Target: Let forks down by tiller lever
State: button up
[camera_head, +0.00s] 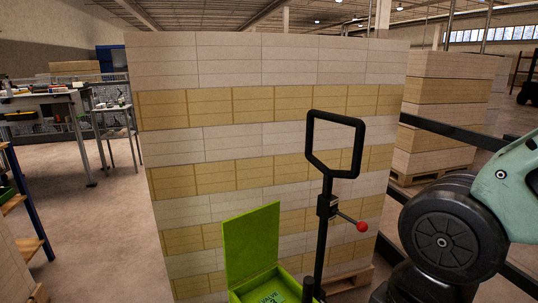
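The black tiller (321,215) stands upright in front of the stack, with a loop handle (312,135) at its top. A short lever (346,218) sticks out to the right from the tiller's post and ends in a red knob (361,226). The lever slopes slightly down toward the knob. The forks are not visible. A part of my arm (450,240) fills the lower right, to the right of the knob and apart from it in the picture. My gripper is not in view.
A tall stack of white and tan reams (265,110) stands on a wooden pallet (349,281) behind the tiller. A green box (262,280) with its lid up is at the bottom centre. Another stack (450,85) stands right, beyond dark rails. Workbenches (45,100) stand left, with open floor between.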

aim_at(361, 226)
jog(key=u, duration=1.75)
jog(key=z, duration=1.95)
jog(key=i+l+u, duration=0.15)
jog(key=i, duration=0.25)
